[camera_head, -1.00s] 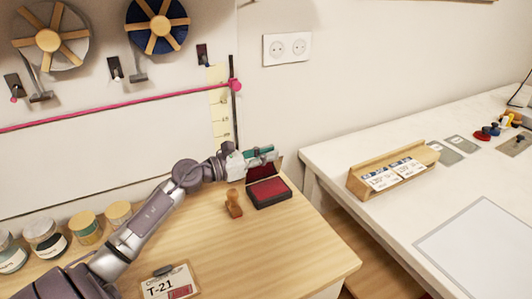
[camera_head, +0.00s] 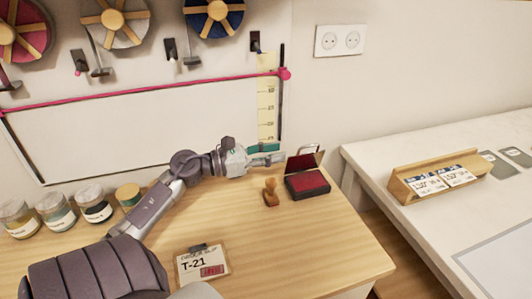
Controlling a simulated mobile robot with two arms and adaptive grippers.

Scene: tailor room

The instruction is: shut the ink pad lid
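The ink pad (camera_head: 307,186) is a dark case with a red pad, lying on the wooden table. Its lid (camera_head: 303,161) stands raised at the pad's back edge, tilted up and open. My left gripper (camera_head: 270,155), with teal finger parts, is just left of the lid at about the lid's height in the picture. Its tips are close to the lid's left edge; I cannot tell if they touch it. Its fingers are too small and edge-on to show whether they are open. My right gripper is not in view.
A wooden stamp (camera_head: 271,192) stands left of the ink pad. A T-21 card (camera_head: 202,263) lies near the front. Several jars (camera_head: 94,205) line the left back. A white table (camera_head: 420,145) with a wooden card holder (camera_head: 403,190) stands to the right.

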